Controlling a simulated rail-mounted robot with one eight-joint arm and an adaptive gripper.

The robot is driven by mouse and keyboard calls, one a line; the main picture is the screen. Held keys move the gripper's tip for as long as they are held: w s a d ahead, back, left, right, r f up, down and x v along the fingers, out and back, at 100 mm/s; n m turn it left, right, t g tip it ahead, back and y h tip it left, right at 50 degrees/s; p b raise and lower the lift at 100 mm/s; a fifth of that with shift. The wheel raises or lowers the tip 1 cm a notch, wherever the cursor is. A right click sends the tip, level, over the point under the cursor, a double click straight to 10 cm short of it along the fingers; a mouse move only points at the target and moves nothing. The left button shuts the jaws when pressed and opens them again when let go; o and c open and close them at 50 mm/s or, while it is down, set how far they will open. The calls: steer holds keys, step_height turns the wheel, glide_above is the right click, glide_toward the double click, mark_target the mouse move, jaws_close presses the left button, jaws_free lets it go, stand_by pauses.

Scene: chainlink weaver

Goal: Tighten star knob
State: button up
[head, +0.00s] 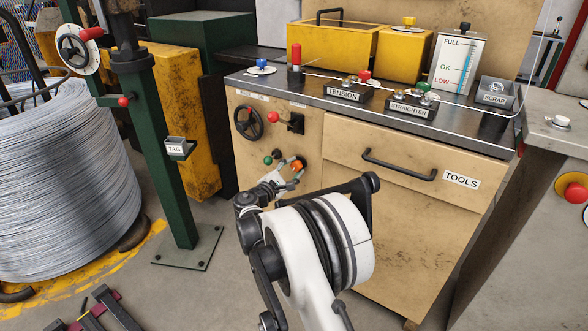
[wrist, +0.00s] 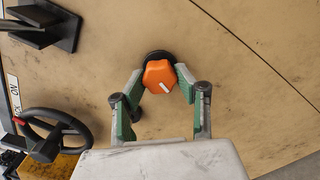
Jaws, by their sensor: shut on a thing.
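The orange star knob (wrist: 158,76) sits on a dark round base on the tan cabinet front, with a short white mark on its face. My gripper (wrist: 160,82) reaches it in the wrist view, with a green-padded finger on each side of the knob, shut on it. In the head view the orange knob (head: 297,165) shows at the lower left of the cabinet front, partly covered by my gripper (head: 291,178). The contact points at the fingertips are small and partly hidden.
A black handwheel (head: 249,122) and a red-knobbed lever (head: 274,117) sit above the knob; the handwheel (wrist: 55,133) also shows in the wrist view. A small green knob (head: 268,160) is close on the left. A drawer handle (head: 400,166) juts out to the right.

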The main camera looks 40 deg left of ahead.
steer(key=m, duration=1.2)
steer(key=shift+r+m, duration=0.1)
steer(key=shift+m, duration=0.3)
steer(key=m, duration=1.2)
steer(key=o, duration=1.1)
steer(key=shift+o, duration=0.2)
steer(key=s+d, duration=0.1)
steer(key=s, duration=1.1)
